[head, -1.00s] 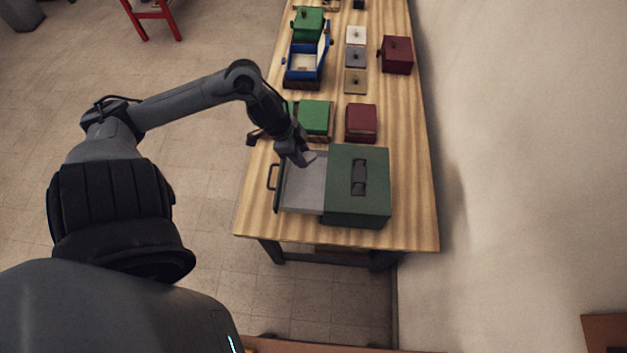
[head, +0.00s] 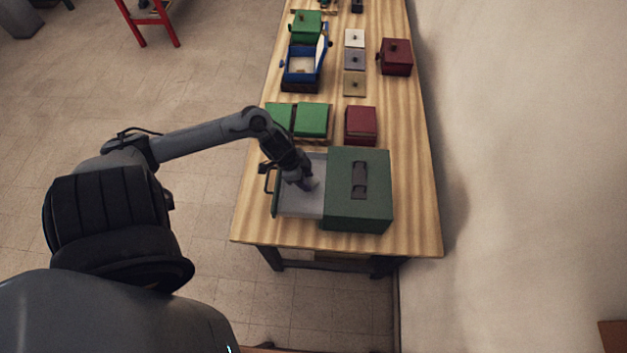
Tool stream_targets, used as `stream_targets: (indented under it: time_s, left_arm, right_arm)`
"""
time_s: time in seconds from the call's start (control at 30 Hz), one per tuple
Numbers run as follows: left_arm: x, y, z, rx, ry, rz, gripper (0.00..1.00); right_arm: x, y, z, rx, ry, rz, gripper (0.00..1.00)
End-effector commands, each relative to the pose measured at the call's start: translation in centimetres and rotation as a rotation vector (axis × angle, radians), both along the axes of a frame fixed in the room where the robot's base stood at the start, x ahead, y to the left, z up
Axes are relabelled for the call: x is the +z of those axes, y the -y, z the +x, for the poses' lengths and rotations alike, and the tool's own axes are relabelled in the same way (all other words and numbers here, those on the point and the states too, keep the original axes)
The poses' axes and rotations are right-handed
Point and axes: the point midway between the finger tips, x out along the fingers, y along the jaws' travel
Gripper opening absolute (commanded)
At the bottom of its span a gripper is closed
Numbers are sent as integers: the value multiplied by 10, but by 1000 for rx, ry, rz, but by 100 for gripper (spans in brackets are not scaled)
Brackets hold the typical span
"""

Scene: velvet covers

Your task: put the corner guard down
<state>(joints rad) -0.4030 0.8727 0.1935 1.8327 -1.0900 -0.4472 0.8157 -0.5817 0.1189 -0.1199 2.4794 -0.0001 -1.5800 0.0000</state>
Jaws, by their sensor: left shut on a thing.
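My left gripper (head: 308,184) is over the open drawer (head: 288,207) of the dark green box (head: 358,212), low against its grey inside. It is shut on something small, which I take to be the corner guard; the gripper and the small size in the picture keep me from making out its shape. I cannot tell whether it touches the drawer floor. The drawer is pulled out to the left, with its handle on the left end. My right gripper is not in view.
Behind the drawer lie two green boxes (head: 312,119) and a dark red box (head: 360,124). Farther back are a blue open box (head: 303,66), small square tiles (head: 354,61) and another red box (head: 396,57). The wooden table (head: 410,185) is bare along its right side.

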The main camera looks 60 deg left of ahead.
Motion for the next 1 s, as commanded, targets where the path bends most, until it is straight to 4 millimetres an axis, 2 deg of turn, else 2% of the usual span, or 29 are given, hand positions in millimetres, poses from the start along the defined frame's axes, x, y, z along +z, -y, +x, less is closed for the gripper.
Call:
stream_targets:
  time_s: [0.2, 0.33, 0.77, 0.8, 0.93, 1.0]
  left_arm:
    - [2, 13, 23, 0, 5, -2, 13]
    - [-11, 13, 21, 1, 0, -2, 13]
    - [-15, 13, 20, 1, 1, -1, 13]
    - [-15, 13, 21, 0, 1, -1, 44]
    - [-14, 13, 21, 0, 1, -1, 64]
    - [-14, 13, 21, 0, 1, -1, 67]
  right_arm:
    - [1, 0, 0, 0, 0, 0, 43]
    - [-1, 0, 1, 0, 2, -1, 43]
    - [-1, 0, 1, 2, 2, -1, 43]
    - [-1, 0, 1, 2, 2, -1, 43]
    - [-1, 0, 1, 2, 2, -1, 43]
    - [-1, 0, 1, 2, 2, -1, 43]
